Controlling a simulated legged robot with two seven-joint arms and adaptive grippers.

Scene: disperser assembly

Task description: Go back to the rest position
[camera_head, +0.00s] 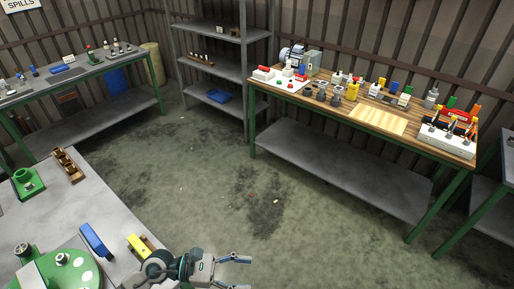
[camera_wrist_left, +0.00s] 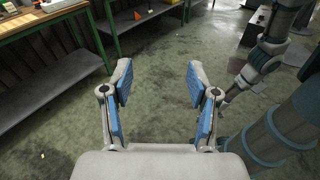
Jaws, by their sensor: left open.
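My left gripper (camera_head: 250,272) is at the bottom middle of the head view, over the bare floor just right of the near grey table. Its two fingers are spread and point to the right. In the left wrist view the same gripper (camera_wrist_left: 158,95) shows two blue-padded fingers wide apart with only floor between them. Nothing is held. My other arm shows at the right of the left wrist view, apart from the left gripper, its slim end (camera_wrist_left: 235,92) too small to read as open or shut.
The near table (camera_head: 118,185) holds a green round fixture (camera_head: 62,262), a blue block (camera_head: 96,240), a yellow block (camera_head: 140,245) and a brown holder (camera_head: 67,164). A wooden-topped workbench (camera_head: 340,108) with many parts stands back right, grey shelves (camera_head: 213,70) behind.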

